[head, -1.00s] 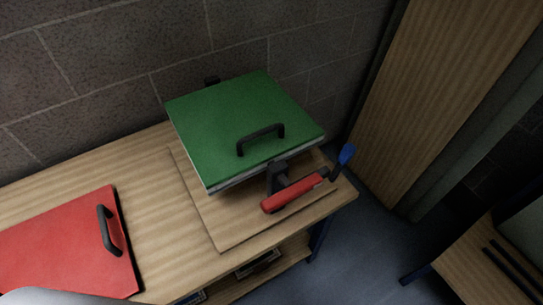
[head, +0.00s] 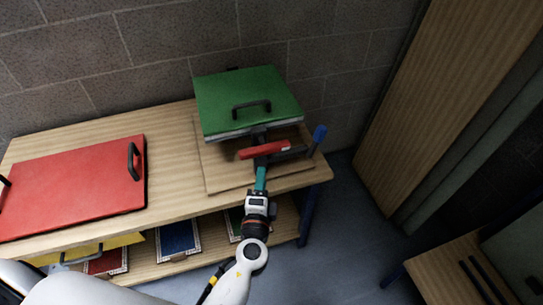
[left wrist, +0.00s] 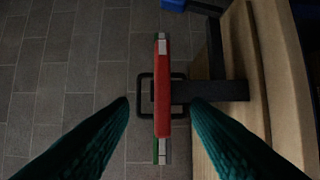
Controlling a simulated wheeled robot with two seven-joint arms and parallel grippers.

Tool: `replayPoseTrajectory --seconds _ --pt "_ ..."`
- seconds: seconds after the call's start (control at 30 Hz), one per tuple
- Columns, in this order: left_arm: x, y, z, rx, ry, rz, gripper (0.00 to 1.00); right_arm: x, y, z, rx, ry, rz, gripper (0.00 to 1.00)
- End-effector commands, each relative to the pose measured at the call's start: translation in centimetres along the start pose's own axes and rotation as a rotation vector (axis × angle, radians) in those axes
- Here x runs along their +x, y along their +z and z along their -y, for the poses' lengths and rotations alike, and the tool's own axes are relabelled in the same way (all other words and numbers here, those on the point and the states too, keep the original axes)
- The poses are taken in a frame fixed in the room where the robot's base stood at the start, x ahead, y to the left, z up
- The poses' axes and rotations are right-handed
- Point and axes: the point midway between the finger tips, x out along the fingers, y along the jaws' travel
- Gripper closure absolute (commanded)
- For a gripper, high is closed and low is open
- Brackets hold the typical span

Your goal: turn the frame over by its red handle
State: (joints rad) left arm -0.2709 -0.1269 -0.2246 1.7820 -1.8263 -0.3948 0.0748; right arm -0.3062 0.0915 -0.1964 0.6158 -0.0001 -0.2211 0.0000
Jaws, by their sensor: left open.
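My left gripper (head: 261,180), with teal fingers, is open just in front of the handle. In the left wrist view the red handle (left wrist: 162,100) runs upright between the open fingertips (left wrist: 160,103), with a gap on each side. Whether the fingertips reach its depth, I cannot tell. My right gripper is not in view.
A red panel (head: 75,185) with black pulls lies on the bench to the left. A blue-tipped lever (head: 319,134) stands right of the handle. Framed pieces (head: 178,238) sit on the shelf below. A block wall (head: 150,55) closes the back.

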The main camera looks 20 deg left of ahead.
Motion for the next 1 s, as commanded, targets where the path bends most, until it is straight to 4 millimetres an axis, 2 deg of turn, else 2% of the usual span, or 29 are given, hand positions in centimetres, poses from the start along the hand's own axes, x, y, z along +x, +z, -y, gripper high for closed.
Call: replayPoseTrajectory --seconds 0.2,0.4,0.53,0.7,1.0 --pt "3.8 0.1 -0.1 -0.001 0.0 0.0 0.56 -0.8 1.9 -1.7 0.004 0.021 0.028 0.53" --pt "7.8 0.1 0.1 -0.001 -0.002 0.0 0.56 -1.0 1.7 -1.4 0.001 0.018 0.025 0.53" --pt "9.7 0.1 0.2 -0.002 -0.004 0.0 0.56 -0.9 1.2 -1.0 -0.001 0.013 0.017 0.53" --pt "11.1 0.1 0.2 -0.002 -0.004 0.001 0.56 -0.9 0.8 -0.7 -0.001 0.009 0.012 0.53" --pt "11.4 0.1 0.3 -0.002 -0.006 0.001 0.56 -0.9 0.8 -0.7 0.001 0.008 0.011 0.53"
